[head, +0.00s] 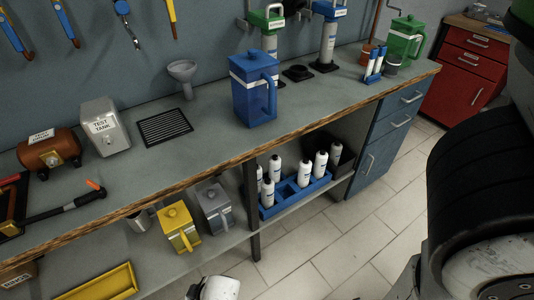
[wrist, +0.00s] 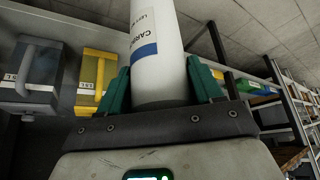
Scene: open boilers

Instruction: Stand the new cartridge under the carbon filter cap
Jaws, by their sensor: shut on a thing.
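My gripper (wrist: 161,82) is shut on a white cartridge (wrist: 157,35) in the wrist view. Its green fingers press both sides near the cartridge's lower end. The cartridge has a blue-edged label starting "CARB"; its top is out of frame. In the head view, a green filter cap (head: 266,19) and a blue filter cap (head: 329,10) are on the wall above the back of the bench. A pale cylinder (head: 328,42) stands under the blue cap, and another shows under the green one, partly behind a blue jug. The cap labels are too small to read. The held cartridge is not visible there.
The blue lidded jug (head: 254,88) stands on the bench before the green cap. A blue crate (head: 292,194) with several white bottles sits on the lower shelf, beside yellow (head: 179,229) and grey (head: 214,207) jugs. The tiled floor is clear.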

